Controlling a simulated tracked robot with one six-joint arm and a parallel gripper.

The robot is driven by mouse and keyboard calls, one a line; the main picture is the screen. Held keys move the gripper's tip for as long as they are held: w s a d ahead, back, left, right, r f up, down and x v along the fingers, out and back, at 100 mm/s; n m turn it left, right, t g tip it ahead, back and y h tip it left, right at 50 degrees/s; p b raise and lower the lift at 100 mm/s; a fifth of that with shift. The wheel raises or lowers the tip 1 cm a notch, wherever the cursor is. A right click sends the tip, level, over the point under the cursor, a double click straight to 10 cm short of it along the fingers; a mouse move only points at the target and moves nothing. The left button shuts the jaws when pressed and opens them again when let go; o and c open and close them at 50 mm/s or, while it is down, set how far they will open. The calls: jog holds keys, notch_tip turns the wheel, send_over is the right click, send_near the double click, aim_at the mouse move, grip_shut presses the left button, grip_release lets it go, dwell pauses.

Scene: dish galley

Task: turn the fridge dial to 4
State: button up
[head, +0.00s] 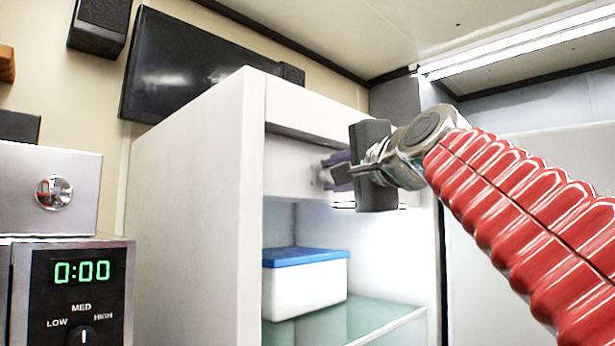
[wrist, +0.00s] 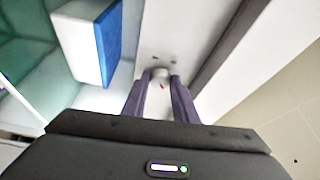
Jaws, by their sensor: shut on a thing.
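The fridge dial (wrist: 160,73) is a small pale round knob on the white panel across the top of the open fridge (head: 190,190). In the wrist view it sits between the tips of my two purple fingers, with a small red mark near it. My gripper (head: 335,172) is shut on the dial, reaching in from the right in the head view. The fingers and the dark gripper body hide most of the dial there. Small dark marks show on the panel beside the dial, but I cannot read any numbers.
A white box with a blue lid (head: 305,257) stands on the glass shelf (head: 375,322) below the dial. It also shows in the wrist view (wrist: 85,40). An appliance with a green 0:00 display (head: 82,272) stands at the left. A dark screen (head: 190,65) hangs behind.

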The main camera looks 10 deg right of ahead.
jog(key=shift+w+f+m, duration=0.1)
jog(key=shift+f+m, duration=0.05)
jog(key=shift+m, duration=0.55)
jog(key=o, duration=1)
jog(key=shift+o, duration=0.2)
jog(key=v, duration=1.4)
jog(key=shift+r, duration=0.35)
jog(key=shift+w+n, duration=0.1)
jog(key=shift+n, duration=0.2)
